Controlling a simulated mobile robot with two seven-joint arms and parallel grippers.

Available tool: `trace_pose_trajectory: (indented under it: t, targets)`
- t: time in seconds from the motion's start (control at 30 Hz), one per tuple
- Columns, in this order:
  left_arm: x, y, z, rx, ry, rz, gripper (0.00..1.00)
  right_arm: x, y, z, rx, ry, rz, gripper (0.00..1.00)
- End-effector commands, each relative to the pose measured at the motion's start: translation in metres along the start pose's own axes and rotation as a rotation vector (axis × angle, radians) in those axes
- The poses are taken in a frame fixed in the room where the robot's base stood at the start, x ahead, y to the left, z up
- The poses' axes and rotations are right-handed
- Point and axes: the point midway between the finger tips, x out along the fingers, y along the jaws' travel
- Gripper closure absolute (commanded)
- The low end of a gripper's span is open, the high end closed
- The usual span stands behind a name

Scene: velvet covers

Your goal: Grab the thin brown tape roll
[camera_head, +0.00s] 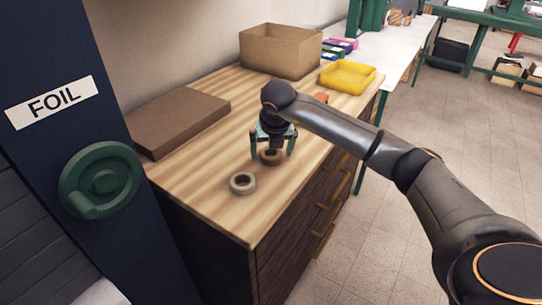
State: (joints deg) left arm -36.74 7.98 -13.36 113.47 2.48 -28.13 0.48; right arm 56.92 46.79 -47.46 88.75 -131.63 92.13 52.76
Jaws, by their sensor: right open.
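A brown tape roll (271,157) lies flat on the wooden top of the cabinet (205,190). My right gripper (271,153) points down over it, open, with one finger on each side of the roll. I cannot tell whether the fingers touch it. A second roll, greyish-beige (242,183), lies closer to the front left, apart from the gripper. My left gripper is not in view.
A flat brown box (178,122) lies at the left by the wall. An open cardboard box (280,50) and a yellow tray (347,76) stand at the back. A small orange item (321,98) lies behind my right arm.

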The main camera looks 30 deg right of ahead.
Motion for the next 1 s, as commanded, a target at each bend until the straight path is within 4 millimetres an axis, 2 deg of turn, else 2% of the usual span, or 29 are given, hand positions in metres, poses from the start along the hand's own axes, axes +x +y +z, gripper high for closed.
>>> trace_pose_trajectory:
  t: [0.07, 0.73, 0.77, 1.0]
  targets:
    - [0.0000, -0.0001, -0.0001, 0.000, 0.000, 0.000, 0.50, -0.0003, 0.0003, 0.0000, 0.000, 0.000, 0.000, 0.02]
    - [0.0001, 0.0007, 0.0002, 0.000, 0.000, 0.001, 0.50, -0.0009, 0.0003, 0.0002, 0.000, 0.000, 0.001, 0.78]
    - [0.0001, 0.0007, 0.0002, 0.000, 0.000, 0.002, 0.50, -0.0009, 0.0003, 0.0002, 0.000, 0.000, 0.001, 0.80]
    - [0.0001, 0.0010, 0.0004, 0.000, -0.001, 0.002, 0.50, -0.0016, 0.0003, 0.0006, 0.000, -0.001, 0.001, 0.80]
